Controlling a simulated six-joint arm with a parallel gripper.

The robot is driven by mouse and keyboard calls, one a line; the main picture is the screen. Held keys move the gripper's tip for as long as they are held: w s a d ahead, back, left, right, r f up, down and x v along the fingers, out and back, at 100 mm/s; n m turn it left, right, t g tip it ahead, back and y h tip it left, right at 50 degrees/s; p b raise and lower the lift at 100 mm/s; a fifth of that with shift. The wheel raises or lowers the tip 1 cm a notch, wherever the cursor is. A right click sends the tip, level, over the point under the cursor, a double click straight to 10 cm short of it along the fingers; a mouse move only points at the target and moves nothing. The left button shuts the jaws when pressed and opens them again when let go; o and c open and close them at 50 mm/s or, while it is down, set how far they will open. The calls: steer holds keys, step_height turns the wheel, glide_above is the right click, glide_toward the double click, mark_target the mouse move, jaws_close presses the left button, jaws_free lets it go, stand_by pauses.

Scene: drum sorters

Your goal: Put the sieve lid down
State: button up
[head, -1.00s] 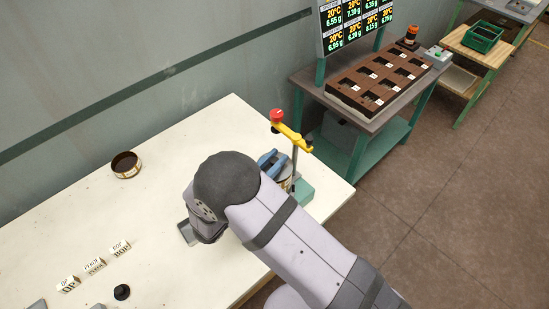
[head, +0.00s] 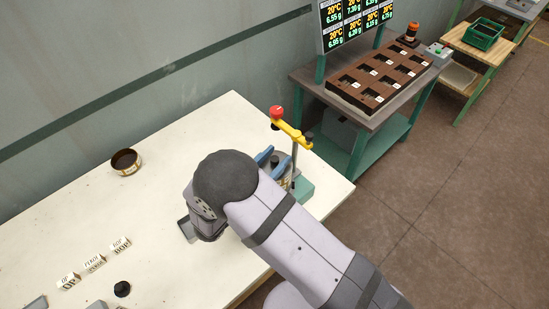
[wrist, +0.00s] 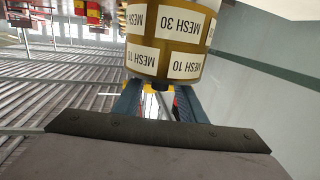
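The sieve lid shows as a black knob (head: 274,160) on top of the brass sieve stack (head: 285,183) at the green-based clamp stand. My gripper (head: 276,162) is over the stack, its blue fingers spread apart on either side of the knob. In the wrist view, which looks upside down, the stack (wrist: 168,45) has MESH 30 and MESH 10 labels. The knob (wrist: 160,85) sticks out from its end between my open fingers (wrist: 160,100), with gaps beside it. The lid's plate is mostly hidden.
The yellow clamp arm (head: 290,128) with a red knob (head: 276,112) stands close behind my gripper. A round brass pan (head: 126,162) lies on the white table (head: 180,130). Label blocks (head: 95,264) and a black knobbed piece (head: 122,289) are at the front left.

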steer(key=shift+s+a+f+b, duration=0.1)
steer(key=shift+s+a+b, duration=0.35)
steer(key=shift+b, duration=0.1)
steer(key=b+v, duration=0.3)
steer(key=v, duration=0.3)
steer(key=shift+s+d+b, duration=0.15)
steer(key=shift+d+b, duration=0.15)
steer(key=o, duration=1.3)
steer(key=shift+r, duration=0.25)
